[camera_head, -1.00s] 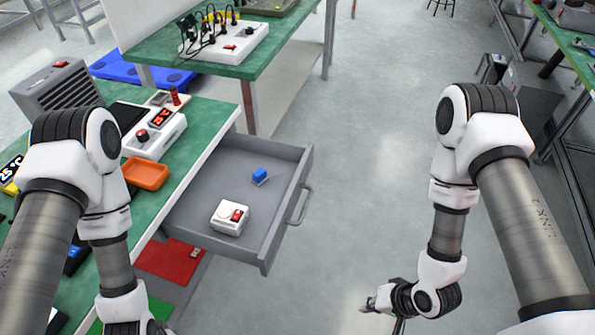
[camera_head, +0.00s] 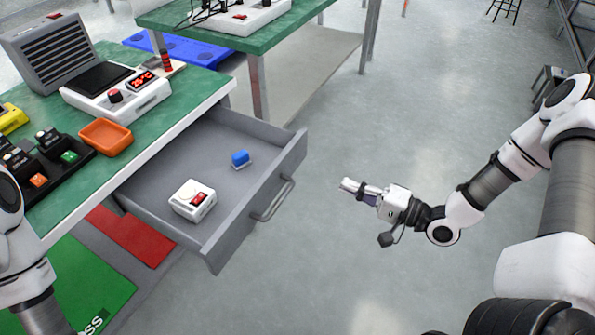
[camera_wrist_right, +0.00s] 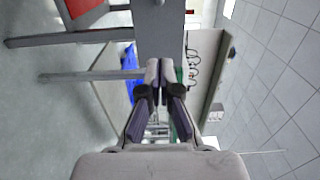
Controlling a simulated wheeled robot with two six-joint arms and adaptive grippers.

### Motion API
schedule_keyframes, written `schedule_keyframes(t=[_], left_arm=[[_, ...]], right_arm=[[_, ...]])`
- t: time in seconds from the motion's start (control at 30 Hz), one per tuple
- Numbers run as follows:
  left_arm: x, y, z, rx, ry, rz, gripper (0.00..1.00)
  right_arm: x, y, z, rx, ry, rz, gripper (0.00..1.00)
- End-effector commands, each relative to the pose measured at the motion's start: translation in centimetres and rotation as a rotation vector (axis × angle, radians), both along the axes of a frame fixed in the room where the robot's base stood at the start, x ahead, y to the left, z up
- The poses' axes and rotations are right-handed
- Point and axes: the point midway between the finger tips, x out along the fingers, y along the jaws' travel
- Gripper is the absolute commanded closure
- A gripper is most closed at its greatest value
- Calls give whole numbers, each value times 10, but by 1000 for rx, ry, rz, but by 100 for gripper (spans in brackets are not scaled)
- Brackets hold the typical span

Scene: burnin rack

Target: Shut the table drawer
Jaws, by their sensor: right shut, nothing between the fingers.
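The grey table drawer (camera_head: 228,217) stands pulled out from under the green-topped table (camera_head: 183,92) in the head view. Its bar handle (camera_head: 273,199) is on the front panel, facing right. Inside lie a white box with a red switch (camera_head: 193,201) and a small blue block (camera_head: 240,158). My right gripper (camera_head: 346,185) is shut and empty. It is to the right of the handle, apart from it, pointing left toward the drawer front. It also shows in the right wrist view (camera_wrist_right: 160,70). Part of my left arm shows at the left edge; its gripper is out of frame.
On the table are an orange tray (camera_head: 105,137), a white device with a red display (camera_head: 118,95) and a black holder with several small parts (camera_head: 52,163). A second green table (camera_head: 268,40) stands behind. Red (camera_head: 131,234) and green (camera_head: 86,283) mats lie below. The floor right of the drawer is clear.

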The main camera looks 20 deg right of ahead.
Motion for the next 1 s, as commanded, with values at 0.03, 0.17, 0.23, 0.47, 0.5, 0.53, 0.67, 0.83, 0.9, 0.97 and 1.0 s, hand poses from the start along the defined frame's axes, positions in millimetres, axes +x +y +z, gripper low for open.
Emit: schedule_keyframes(t=[0.03, 0.17, 0.23, 0.47, 0.5, 0.53, 0.67, 0.83, 0.9, 0.97, 1.0], left_arm=[[0, 0, -7, 0, 0, 0, 51], [0, 0, -19, 0, 0, -1, 51], [0, 0, -25, 0, 1, 0, 51], [0, 0, -37, 0, 1, 0, 51], [0, 0, -39, 0, 1, 0, 51], [0, 0, -39, 0, 1, 0, 51], [0, 0, -41, 0, 1, 0, 51], [0, 0, -41, 0, 1, 0, 51], [0, 0, -41, 0, 0, 0, 51], [0, 0, -41, 0, 0, 0, 51], [0, 0, -41, 0, 0, 0, 51]], right_arm=[[6, 6, -4, -2, 0, 6, 100], [26, 23, -5, -6, 1, 9, 100], [38, 32, -5, -6, 1, 8, 100], [77, 62, -3, -7, -1, 7, 100], [82, 67, -3, -6, -1, 6, 100], [86, 70, -3, -7, -1, 6, 100], [98, 78, -1, -4, 1, 2, 100], [102, 80, 0, -2, 1, 0, 100], [102, 80, 0, -1, 2, 0, 100], [101, 80, 0, -2, 1, 0, 100], [101, 80, 0, -2, 1, 0, 100]])
